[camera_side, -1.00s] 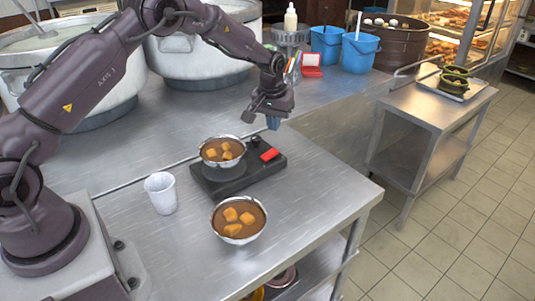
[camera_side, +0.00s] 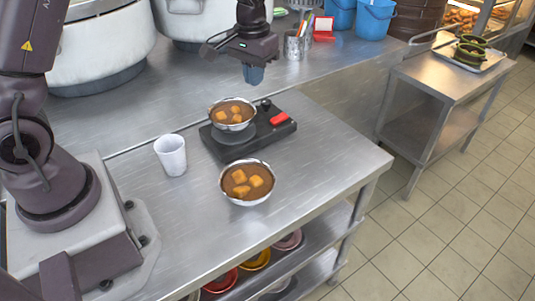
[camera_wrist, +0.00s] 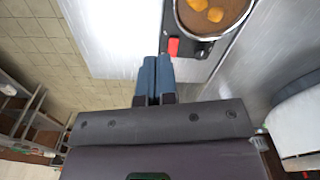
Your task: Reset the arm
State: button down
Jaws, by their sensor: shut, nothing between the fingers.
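My gripper (camera_side: 254,75) is shut and empty, with blue fingertips pointing down. It is in the air above the table, behind the black scale-like device. Its fingers (camera_wrist: 156,78) also show pressed together in the wrist view. A metal bowl (camera_side: 232,115) of brown liquid with orange chunks sits on the left part of the black device (camera_side: 262,135); this bowl shows partly in the wrist view (camera_wrist: 212,20). A second such bowl (camera_side: 246,183) stands on the table in front. A white cup (camera_side: 171,155) stands upright at the left.
The steel table (camera_side: 310,190) has bare room to the right of the bowls. Large stockpots (camera_side: 105,40) stand behind at the left. A metal canister (camera_side: 294,46), a red item (camera_side: 323,28) and blue buckets (camera_side: 371,19) stand at the back. A side stand (camera_side: 425,80) bears a tray (camera_side: 470,59).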

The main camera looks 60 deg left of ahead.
jog(key=s+d+r+m+t, duration=0.1)
jog(key=s+d+r+t, duration=0.1)
jog(key=s+r, duration=0.5)
jog(key=s+d+r+m+t, duration=0.2)
jog(key=s+r, duration=0.5)
jog(key=s, duration=0.7)
jog(key=d+t, duration=0.1)
jog(key=d, duration=0.1)
jog(key=shift+s+d, duration=0.35)
jog(key=shift+d, duration=0.05)
jog(key=shift+r, duration=0.1)
